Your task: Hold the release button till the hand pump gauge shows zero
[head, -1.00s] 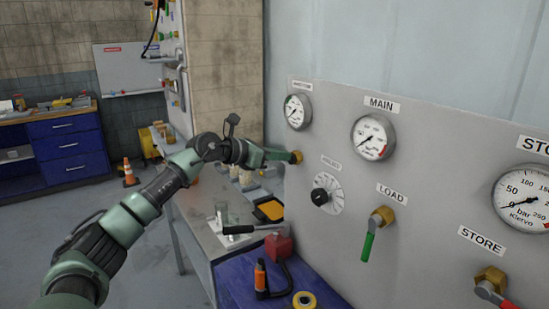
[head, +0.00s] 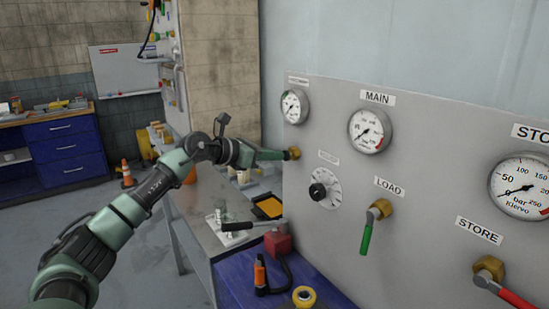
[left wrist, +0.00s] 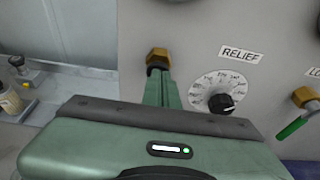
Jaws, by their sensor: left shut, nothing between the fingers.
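The small round gauge (head: 293,107) is at the panel's upper left. Its label is too small to read, and its needle is too small to read surely. Below it a brass fitting (head: 294,153) sticks out of the panel. The fitting (left wrist: 157,57) also shows in the left wrist view, with a black part at its front. My left gripper (head: 284,154) is shut and empty, its green fingertips at that black part. They look to be against it, but contact and whether it is pressed in cannot be told. My right gripper is not in view.
The panel (head: 420,240) also bears the MAIN gauge (head: 370,130), the RELIEF dial (head: 325,189), the green LOAD lever (head: 367,236) and the red STORE lever (head: 505,291). A red block (head: 278,243) and an orange-black tool (head: 260,275) are on the blue surface below.

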